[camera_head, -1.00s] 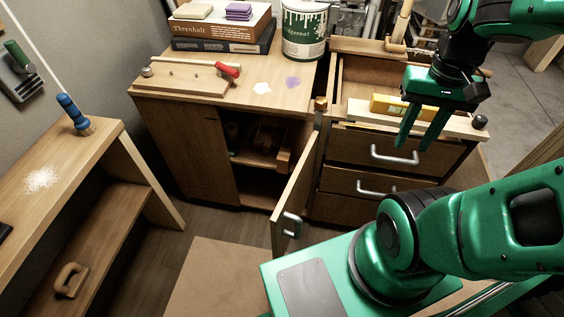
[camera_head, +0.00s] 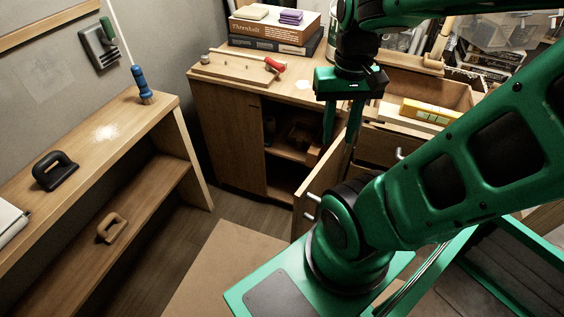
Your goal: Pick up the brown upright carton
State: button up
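My gripper (camera_head: 339,148) points down with its two green fingers apart and nothing between them. It hangs in front of the open wooden cabinet (camera_head: 228,135), near the swung-out cabinet door (camera_head: 318,188). Inside the cabinet, small brown items stand in shadow on the shelf. One brown boxy item (camera_head: 313,156) at the shelf's right side may be the carton, but I cannot tell for sure. It is partly hidden near the door and my gripper. My gripper appears apart from it.
On the cabinet top are stacked books (camera_head: 272,32) and a board with a red-handled tool (camera_head: 240,67). Right is an open drawer with a yellow level (camera_head: 431,112). Left is a wooden bench (camera_head: 95,135) with a brush (camera_head: 143,85) and a black handled tool (camera_head: 55,171). Brown floor lies between.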

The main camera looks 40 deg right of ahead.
aim_at(313, 156)
jog(key=u, duration=0.5)
jog(key=k, duration=0.95)
jog(key=z, duration=0.8)
jog(key=i, duration=1)
jog(key=u, duration=0.05)
